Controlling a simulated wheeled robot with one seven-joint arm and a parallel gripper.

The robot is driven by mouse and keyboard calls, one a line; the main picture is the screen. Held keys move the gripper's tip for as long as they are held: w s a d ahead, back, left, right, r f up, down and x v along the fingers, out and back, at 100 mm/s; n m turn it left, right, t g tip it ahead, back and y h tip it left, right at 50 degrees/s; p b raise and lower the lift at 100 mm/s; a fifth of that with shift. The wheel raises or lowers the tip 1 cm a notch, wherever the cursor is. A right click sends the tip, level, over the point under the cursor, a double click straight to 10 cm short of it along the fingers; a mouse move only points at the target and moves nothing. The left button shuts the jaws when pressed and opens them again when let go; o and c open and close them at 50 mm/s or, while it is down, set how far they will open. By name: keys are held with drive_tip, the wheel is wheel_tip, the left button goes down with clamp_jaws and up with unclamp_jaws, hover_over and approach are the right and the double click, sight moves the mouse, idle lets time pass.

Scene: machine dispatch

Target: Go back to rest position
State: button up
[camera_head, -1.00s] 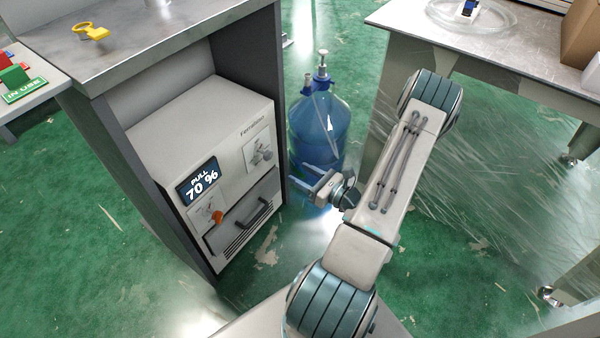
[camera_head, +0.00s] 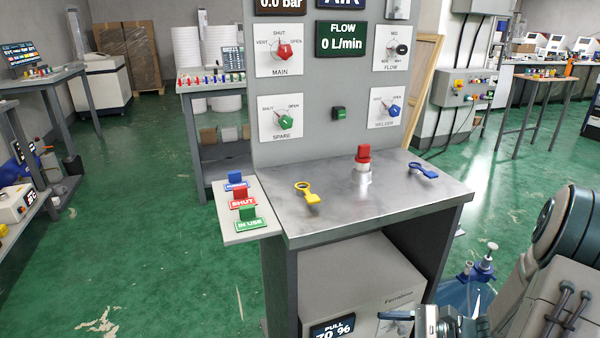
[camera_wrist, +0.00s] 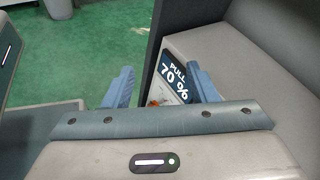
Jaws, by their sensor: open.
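My gripper (camera_wrist: 163,88) is open and empty in the wrist view, with its two blue fingers apart. Between and behind the fingers are green floor and the front of the white machine, whose display (camera_wrist: 174,78) reads PULL 70 %. In the head view part of my gripper (camera_head: 400,316) shows at the bottom edge, in front of the lower right of that machine (camera_head: 352,282). The rest of it is cut off by the frame. My arm fills the lower right corner.
A valve panel (camera_head: 335,80) rises behind. A blue bottle (camera_head: 466,298) stands right of the bench.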

drive_tip(key=s+a+r+n+g+h+p, duration=0.3)
drive_tip(key=r+n+p, duration=0.15)
drive_tip(key=r, duration=0.35)
drive_tip(key=s+a+r+n+g+h+p, duration=0.25)
drive_tip(key=s+r+n+p, duration=0.2)
drive_tip(key=r, duration=0.25)
drive_tip(key=s+r+n+t+h+p, duration=0.1)
drive_tip(key=r+n+h+p, duration=0.3)
drive_tip(key=r, duration=0.6)
drive_tip(key=s+r+n+t+h+p, duration=0.2)
drive_tip(key=r+n+h+p, duration=0.2)
drive_tip(key=r, duration=0.6)
drive_tip(key=n+p, duration=0.1)
drive_tip(key=p, duration=0.1)
drive_tip(key=shift+s+d+p, duration=0.15)
drive_tip(key=shift+d+p, duration=0.15)
drive_tip(key=shift+d, duration=0.1)
drive_tip(key=shift+r+t, duration=0.1)
drive_tip(key=shift+t, duration=0.15)
drive_tip(key=shift+c, duration=0.2)
drive_tip(key=c, duration=0.3)
drive_tip(key=shift+a, duration=0.15)
